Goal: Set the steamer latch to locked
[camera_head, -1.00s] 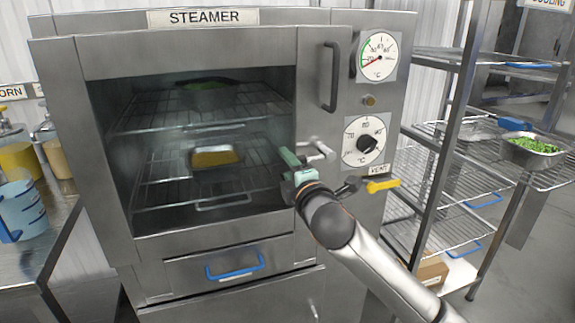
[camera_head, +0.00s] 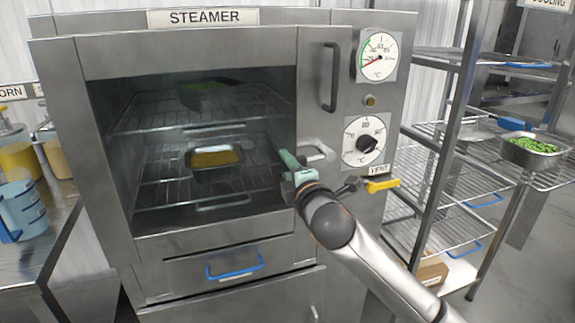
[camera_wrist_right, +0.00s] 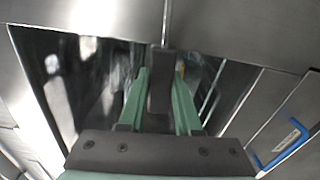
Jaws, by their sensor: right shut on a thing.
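The steamer (camera_head: 200,48) stands in front of me, its glass-fronted door closed as far as I can tell. A grey metal latch (camera_head: 318,154) sits at the door's right edge, below the dark vertical handle (camera_head: 332,76). My right gripper (camera_head: 290,163), with green fingers, is at the latch, over the lower right of the window. In the right wrist view, the two green fingers (camera_wrist_right: 162,100) are shut on a dark grey bar (camera_wrist_right: 161,72), which I take to be the latch lever. My gripper hides part of the latch, so its exact setting is unclear. My left gripper is not in view.
A dial with a black knob (camera_head: 367,145) and a yellow vent lever (camera_head: 383,185) sit close to the right of the latch. A blue-handled drawer (camera_head: 234,267) is below. A wire rack (camera_head: 440,130) stands at right, a counter with a blue jug (camera_head: 22,211) at left.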

